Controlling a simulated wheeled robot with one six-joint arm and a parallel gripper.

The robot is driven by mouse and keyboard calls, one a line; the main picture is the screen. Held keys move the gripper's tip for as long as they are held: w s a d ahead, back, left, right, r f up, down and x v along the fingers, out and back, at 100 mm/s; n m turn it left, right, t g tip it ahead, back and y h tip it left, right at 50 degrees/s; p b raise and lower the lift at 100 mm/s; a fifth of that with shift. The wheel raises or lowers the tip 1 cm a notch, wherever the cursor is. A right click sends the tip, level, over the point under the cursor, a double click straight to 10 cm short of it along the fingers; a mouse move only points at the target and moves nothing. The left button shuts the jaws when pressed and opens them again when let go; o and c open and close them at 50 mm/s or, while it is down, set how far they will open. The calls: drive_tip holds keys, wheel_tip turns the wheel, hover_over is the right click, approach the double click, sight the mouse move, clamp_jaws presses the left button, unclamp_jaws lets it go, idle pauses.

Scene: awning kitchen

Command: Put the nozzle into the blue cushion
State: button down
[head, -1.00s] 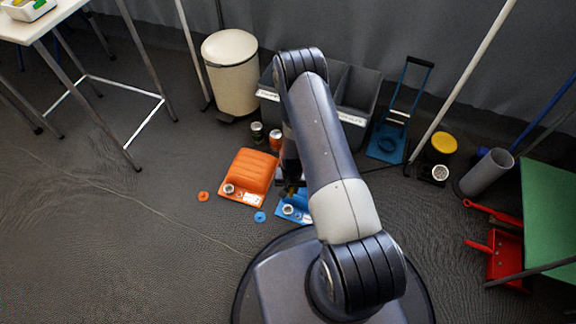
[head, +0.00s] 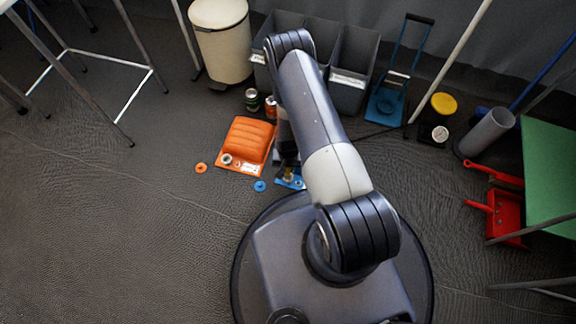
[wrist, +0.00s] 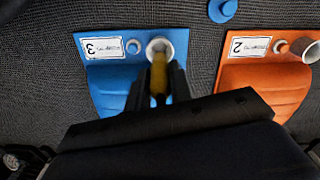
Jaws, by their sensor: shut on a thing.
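The blue cushion (wrist: 108,86) lies flat on the floor in the wrist view, with a label marked 3, a small pale ring and a round white-rimmed socket (wrist: 166,43) along one edge. In the head view only part of the blue cushion (head: 296,184) shows below my gripper (head: 288,172). My gripper (wrist: 159,82) is shut on the brass-yellow nozzle (wrist: 159,76) in the wrist view. The nozzle's far end overlaps the socket in the picture. I cannot tell whether it is inside or just above it. My fingers cover part of the cushion.
An orange cushion (head: 248,141) marked 2 lies beside the blue one, with a metal cup-like piece (wrist: 304,48) on it. Small orange (head: 201,168) and blue discs (head: 260,186) lie nearby. Grey bins (head: 350,68) and cans stand behind.

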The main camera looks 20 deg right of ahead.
sight(288, 173)
drive_tip(key=shift+f+b, duration=0.5)
drive_tip(key=shift+f, duration=0.2)
drive_tip(key=shift+f+b, duration=1.6)
drive_tip(key=shift+b, duration=0.3)
idle(0.5)
drive_tip(key=c, duration=0.7)
unclamp_jaws()
drive_tip(key=shift+r, duration=0.15)
drive_tip(key=shift+r+p, duration=2.55)
drive_tip(key=shift+r, duration=1.4)
drive_tip(key=shift+f, duration=0.2)
